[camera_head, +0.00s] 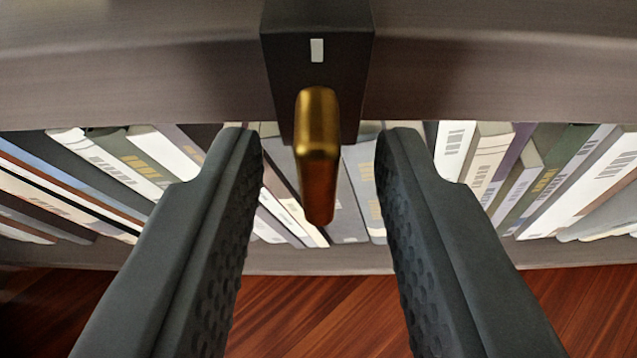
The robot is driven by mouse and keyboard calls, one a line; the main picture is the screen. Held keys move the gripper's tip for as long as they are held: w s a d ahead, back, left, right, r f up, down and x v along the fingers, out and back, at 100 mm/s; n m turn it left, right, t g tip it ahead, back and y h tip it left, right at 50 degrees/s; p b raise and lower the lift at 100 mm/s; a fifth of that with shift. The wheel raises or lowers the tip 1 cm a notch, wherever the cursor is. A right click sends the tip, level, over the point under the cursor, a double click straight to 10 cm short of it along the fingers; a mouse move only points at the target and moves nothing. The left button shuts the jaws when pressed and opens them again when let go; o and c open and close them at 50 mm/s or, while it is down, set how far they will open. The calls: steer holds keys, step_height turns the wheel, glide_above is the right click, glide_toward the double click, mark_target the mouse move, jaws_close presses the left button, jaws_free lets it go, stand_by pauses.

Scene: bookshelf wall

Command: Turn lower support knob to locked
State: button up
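A brass knob (317,140) sticks out from a dark block (282,45) on the shelf front, in the upper middle of the view. The knob is a rounded lever that points toward me and hangs down in the picture. A small white mark (317,50) is on the block above it. My gripper (318,135) is open, with one dark padded finger on each side of the knob. A gap shows between each finger and the brass, so neither appears to touch it. The fingertips reach up near the lower part of the block.
A dark wooden shelf board (150,85) spans the top of the view. Below it, a row of books (560,170) stands on a lower shelf (320,261), behind the fingers. A reddish wood floor (310,315) shows at the bottom and looks clear.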

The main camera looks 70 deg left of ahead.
steer(key=shift+d, duration=0.1)
steer(key=v, duration=1.7)
steer(key=shift+d, duration=0.1)
